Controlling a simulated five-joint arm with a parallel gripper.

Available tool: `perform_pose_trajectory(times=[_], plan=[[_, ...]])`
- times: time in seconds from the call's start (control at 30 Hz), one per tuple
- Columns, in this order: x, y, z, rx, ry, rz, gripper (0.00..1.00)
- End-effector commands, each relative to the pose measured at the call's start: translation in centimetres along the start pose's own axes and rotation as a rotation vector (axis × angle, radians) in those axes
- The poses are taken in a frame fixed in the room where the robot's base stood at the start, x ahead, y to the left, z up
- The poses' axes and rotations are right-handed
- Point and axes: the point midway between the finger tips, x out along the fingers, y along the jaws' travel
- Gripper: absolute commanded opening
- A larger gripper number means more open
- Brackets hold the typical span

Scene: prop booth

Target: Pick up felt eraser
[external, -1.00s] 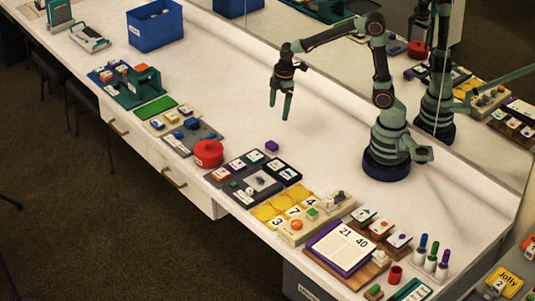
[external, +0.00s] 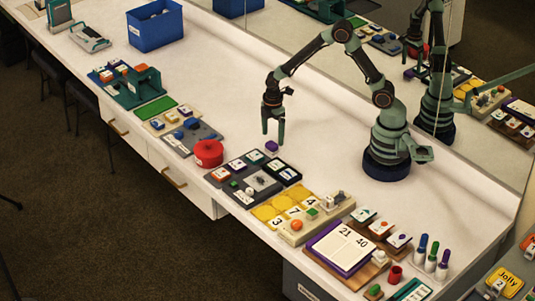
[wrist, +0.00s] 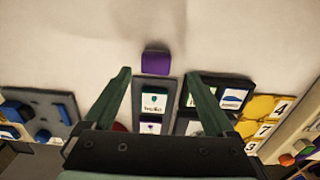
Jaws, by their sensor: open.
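A small purple block (external: 271,147), which looks like the felt eraser, lies on the white counter just behind the dark card trays. It also shows in the wrist view (wrist: 156,62), at top centre, in line with the gap between the fingers. My gripper (external: 273,139) points down with its fingers apart, close to the block in the external view. In the wrist view my gripper (wrist: 157,74) is empty, with the block slightly beyond the fingertips. The exact height above the counter is hard to tell.
A card tray (wrist: 154,104) lies right beside the block, on its near side. A red round tin (external: 208,152) stands to the left. Yellow number tiles (external: 276,211) lie to the right. The counter behind the block is clear, up to the mirror.

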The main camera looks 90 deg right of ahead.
Motion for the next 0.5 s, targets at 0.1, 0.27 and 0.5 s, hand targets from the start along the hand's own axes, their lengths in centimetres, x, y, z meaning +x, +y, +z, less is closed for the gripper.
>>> perform_pose_trajectory(times=[0.1,0.27,0.5], plan=[[1.5,0.3,0.1,0.001,-0.002,-0.003,0.90],[3.7,0.6,0.2,0.000,-0.002,-0.003,0.90],[4.8,0.6,0.1,0.000,0.000,0.000,0.90]])
